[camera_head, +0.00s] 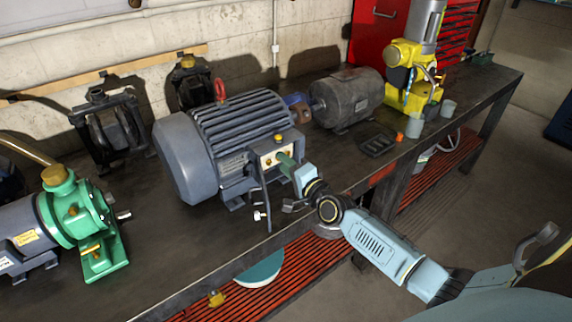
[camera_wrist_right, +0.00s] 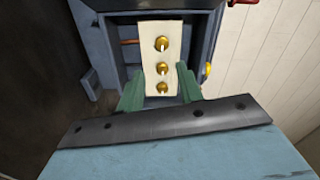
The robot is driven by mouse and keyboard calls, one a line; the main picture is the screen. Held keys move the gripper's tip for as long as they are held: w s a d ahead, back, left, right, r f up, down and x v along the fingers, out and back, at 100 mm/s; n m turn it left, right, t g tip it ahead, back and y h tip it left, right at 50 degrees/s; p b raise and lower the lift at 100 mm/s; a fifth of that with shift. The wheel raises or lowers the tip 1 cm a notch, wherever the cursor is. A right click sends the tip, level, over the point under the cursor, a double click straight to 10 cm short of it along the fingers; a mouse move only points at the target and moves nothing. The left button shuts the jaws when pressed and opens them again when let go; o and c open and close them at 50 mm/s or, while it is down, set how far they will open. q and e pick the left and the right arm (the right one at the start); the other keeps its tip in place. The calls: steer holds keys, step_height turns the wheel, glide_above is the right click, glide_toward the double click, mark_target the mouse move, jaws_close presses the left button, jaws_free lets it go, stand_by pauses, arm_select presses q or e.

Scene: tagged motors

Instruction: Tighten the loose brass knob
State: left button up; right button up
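The large grey motor (camera_head: 232,135) stands on the bench with an open terminal box on its side. In the right wrist view a cream terminal plate (camera_wrist_right: 175,30) sits in the box, with a top brass knob (camera_wrist_right: 160,43), a middle brass knob (camera_wrist_right: 163,71) and a bottom brass knob (camera_wrist_right: 162,88) in a column. I cannot tell which is loose. My right gripper (camera_wrist_right: 160,92) has its green fingers apart, one each side of the plate's lower part near the bottom knob. Contact is unclear. In the head view it reaches the box (camera_head: 287,163). My left gripper is out of view.
Another brass fitting (camera_wrist_right: 208,69) shows at the box's right side. A green pump (camera_head: 92,225) stands at the left, and a dark grey motor (camera_head: 347,98) and a yellow machine (camera_head: 408,75) farther back. The bench front between pump and motor is mostly clear.

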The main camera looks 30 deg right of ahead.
steer(key=shift+w, duration=0.1)
steer(key=s+d, duration=0.1)
steer(key=s, duration=1.2)
steer(key=shift+s, duration=0.2)
steer(key=s+a+f+n+g+h+b, duration=0.1)
steer(key=s+f+n+g+b, duration=0.25)
steer(key=f, duration=1.25)
steer(key=s+f+n+g, duration=0.35)
steer(key=s+f, duration=0.35)
steer(key=f, duration=0.9)
steer(key=s+a+f+n+g+b, duration=0.1)
steer(key=s+a+f+n+g, duration=0.2)
steer(key=s+f, duration=0.4)
steer(key=s+a+f+n+g+b, duration=0.1)
steer(key=s+a+f+n+g, duration=0.2)
steer(key=s+f, duration=0.4)
steer(key=s+a+f+n+g+b, duration=0.1)
steer(key=s+f+n+g, duration=0.3)
steer(key=s, duration=1)
step_height(320, 180, down, 4)
steer(key=shift+s+a+r+h+b, duration=0.2)
steer(key=shift+a+h+b, duration=0.15)
steer(key=shift+a, duration=0.55)
steer(key=shift+s, duration=0.1)
